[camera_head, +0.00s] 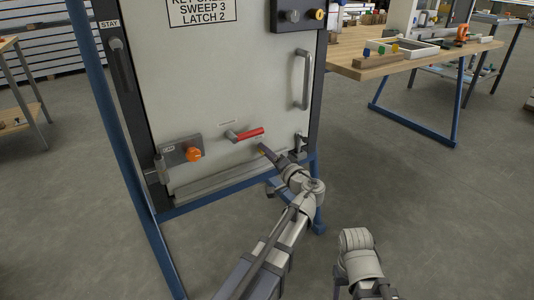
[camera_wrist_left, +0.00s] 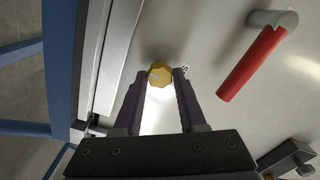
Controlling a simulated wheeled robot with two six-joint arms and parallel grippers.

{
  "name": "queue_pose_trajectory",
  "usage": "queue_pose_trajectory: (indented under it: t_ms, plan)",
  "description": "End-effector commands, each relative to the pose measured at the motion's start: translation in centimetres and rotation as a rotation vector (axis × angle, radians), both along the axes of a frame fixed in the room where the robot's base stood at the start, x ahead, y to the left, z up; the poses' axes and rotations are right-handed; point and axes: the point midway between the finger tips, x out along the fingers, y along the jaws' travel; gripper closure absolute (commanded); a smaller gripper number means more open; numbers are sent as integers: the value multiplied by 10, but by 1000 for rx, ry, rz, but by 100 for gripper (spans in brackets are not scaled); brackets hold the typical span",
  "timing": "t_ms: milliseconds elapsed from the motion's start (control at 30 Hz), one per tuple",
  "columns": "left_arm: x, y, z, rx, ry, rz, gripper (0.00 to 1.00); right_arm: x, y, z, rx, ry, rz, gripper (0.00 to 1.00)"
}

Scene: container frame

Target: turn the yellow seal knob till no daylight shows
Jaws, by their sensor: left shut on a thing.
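The yellow seal knob (camera_wrist_left: 160,74) is faceted and sits low on a pale door panel (camera_head: 215,80). My left gripper (camera_wrist_left: 160,80) has its two dark fingertips on either side of the knob and is shut on it. In the head view the left gripper (camera_head: 263,151) reaches the panel below a red lever, and its tip mostly hides the knob. A bright white patch shows between the fingers in the wrist view; I cannot tell whether it is daylight or lit panel. My right arm is folded at the lower right; its fingers cannot be made out.
The red lever (camera_head: 246,134) is just above the knob; it also shows in the wrist view (camera_wrist_left: 252,62). An orange knob (camera_head: 193,154) is to the left and a vertical handle (camera_head: 302,78) above right. A blue frame (camera_head: 112,130) bounds the door. A wooden table (camera_head: 385,58) stands right.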

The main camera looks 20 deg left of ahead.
Motion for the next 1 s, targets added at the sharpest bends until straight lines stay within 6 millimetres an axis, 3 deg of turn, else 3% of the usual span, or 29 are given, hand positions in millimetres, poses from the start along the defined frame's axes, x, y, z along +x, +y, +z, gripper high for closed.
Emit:
queue_pose_trajectory:
  t_ms: [300, 333, 600, 867, 1000]
  plan:
    - [0, 0, 0, 8, 12, 0, 100, 0, 0, 0, 0, 0, 0, 41]
    - [0, 0, 0, 7, 11, 0, 59, 0, 0, 0, 0, 0, 0, 41]
    - [0, 0, 0, 8, 10, 0, 30, 0, 0, 0, 0, 0, 0, 41]
    - [-1, -1, 0, 8, 11, -1, 30, 0, 0, 0, 0, 0, 0, 41]
    - [-11, -13, 0, 8, 10, -2, 30, 0, 0, 0, 0, 0, 0, 41]
